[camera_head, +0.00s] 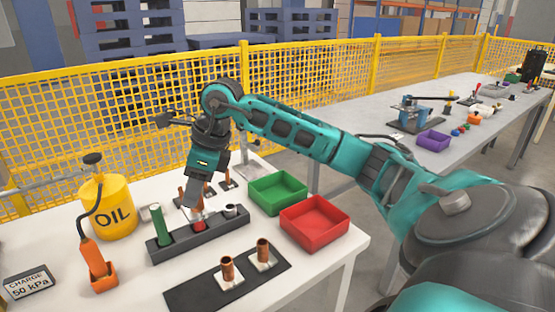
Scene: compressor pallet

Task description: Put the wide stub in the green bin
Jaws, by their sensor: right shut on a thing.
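My right gripper (193,204) points down over the dark rack (215,236) on the white table. It is shut on a small part that its fingers mostly hide, and I cannot tell whether this is the wide stub. A red piece (198,226) shows in the rack just below the fingertips. The green bin (278,205) stands to the right of the gripper, behind the red bin, and looks empty. Two copper stubs, one (227,268) and another (263,251), stand upright on pale squares on a black mat. My left gripper is out of view.
A green cylinder (158,224) and a small pale cup (231,210) sit in the rack. The red bin (315,235) is at the table's right edge. A yellow oil can (108,210) and an orange tool (97,260) stand left. More copper pieces (226,180) are behind the rack.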

